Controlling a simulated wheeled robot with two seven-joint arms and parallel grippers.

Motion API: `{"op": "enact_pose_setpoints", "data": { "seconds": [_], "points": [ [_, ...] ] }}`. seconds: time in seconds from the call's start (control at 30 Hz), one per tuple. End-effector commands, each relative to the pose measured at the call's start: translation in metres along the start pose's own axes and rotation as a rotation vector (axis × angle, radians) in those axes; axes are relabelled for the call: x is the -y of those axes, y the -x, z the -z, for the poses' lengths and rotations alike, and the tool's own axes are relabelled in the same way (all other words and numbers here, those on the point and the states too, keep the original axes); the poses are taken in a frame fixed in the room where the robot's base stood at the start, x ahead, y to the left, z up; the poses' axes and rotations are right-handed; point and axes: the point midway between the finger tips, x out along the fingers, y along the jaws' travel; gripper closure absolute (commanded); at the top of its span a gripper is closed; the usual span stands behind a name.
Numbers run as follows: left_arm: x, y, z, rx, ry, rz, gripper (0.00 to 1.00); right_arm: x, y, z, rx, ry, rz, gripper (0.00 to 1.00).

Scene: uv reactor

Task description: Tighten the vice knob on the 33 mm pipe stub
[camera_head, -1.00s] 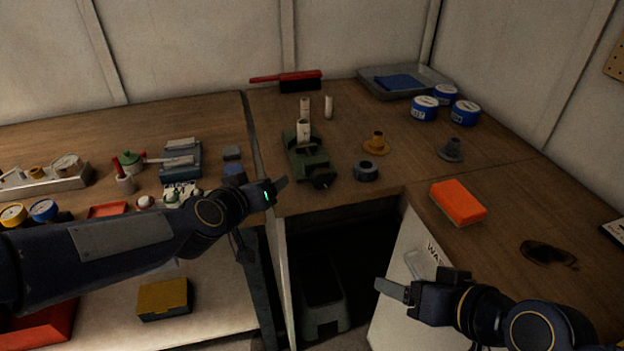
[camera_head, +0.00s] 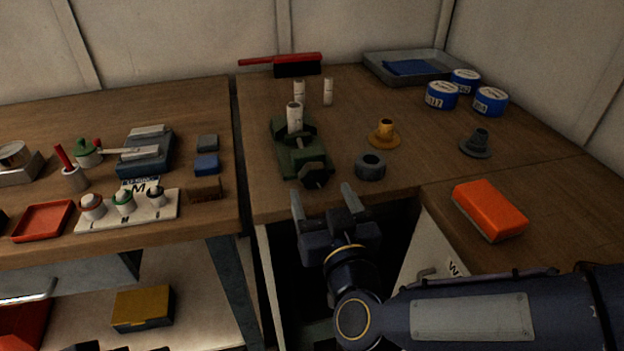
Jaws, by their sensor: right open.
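The green vice (camera_head: 290,148) sits on the right-hand bench, near its front left corner. A white pipe stub (camera_head: 294,118) stands upright in it. The dark vice knob (camera_head: 316,175) is at the vice's front end, facing the bench edge. Two more white stubs stand behind, one at the left (camera_head: 299,92) and one at the right (camera_head: 328,92); I cannot read which is 33 mm. My right gripper (camera_head: 323,200) is open and empty, just in front of and below the knob, apart from it, its fingers pointing to the vice. My left gripper is not in view.
A grey ring (camera_head: 370,166) lies right of the knob, with a yellow flanged part (camera_head: 384,134) behind it. An orange block (camera_head: 489,210) lies further right. Blue-labelled tins (camera_head: 442,96) and a grey tray (camera_head: 418,68) are at the back. A gap separates the left bench.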

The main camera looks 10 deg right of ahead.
Motion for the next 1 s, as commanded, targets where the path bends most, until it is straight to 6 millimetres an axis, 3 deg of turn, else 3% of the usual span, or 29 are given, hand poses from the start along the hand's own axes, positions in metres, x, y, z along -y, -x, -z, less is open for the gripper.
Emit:
{"op": "enact_pose_setpoints", "data": {
  "seconds": [0.1, 0.3, 0.67, 1.0],
  "points": [
    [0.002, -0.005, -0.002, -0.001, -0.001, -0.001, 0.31, 0.0, -0.022, -0.003, 0.003, -0.001, -0.002, 0.31],
    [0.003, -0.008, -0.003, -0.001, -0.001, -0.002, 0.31, 0.0, -0.047, -0.001, 0.001, -0.001, 0.0, 0.31],
    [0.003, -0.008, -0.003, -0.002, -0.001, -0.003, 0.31, 0.0, -0.054, 0.0, 0.001, -0.002, 0.002, 0.31],
    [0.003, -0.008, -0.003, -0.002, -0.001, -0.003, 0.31, 0.0, -0.054, 0.0, 0.001, -0.002, 0.001, 0.73]
  ]
}}
